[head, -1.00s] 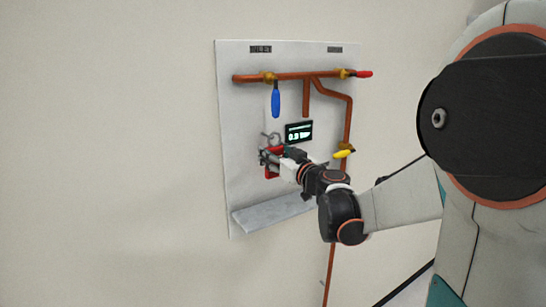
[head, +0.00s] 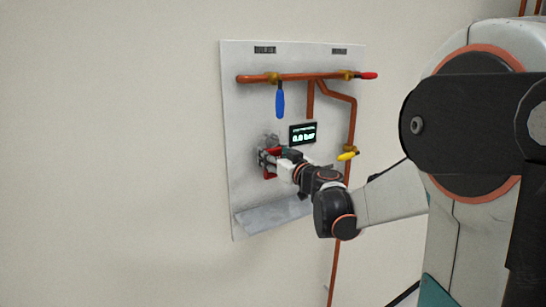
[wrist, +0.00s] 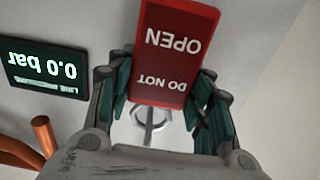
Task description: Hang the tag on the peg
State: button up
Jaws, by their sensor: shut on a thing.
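The red tag (wrist: 172,55) reads "DO NOT OPEN" and appears upside down in the wrist view. My gripper (wrist: 165,85) is shut on it, with a finger on each side. In the head view my gripper (head: 270,160) is close to the grey panel, below and left of the display, and a little of the red tag (head: 269,175) shows. A metal ring with a rod-like piece (wrist: 150,121) shows beyond the tag. I cannot tell which part is the peg or whether the ring is around it.
The panel (head: 240,120) carries copper pipes (head: 310,76), a blue handle (head: 280,103) hanging down, a red handle (head: 369,76) and a yellow handle (head: 347,156). The display (head: 302,133) reads 0.0 bar. A grey ledge (head: 265,216) juts out below my gripper.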

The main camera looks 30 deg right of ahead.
dwell(0.4)
jog(key=o, duration=1.1)
jog(key=shift+s, duration=0.1)
jog(key=s, duration=0.7)
jog(key=shift+s+d, duration=0.1)
jog(key=shift+s, duration=0.1)
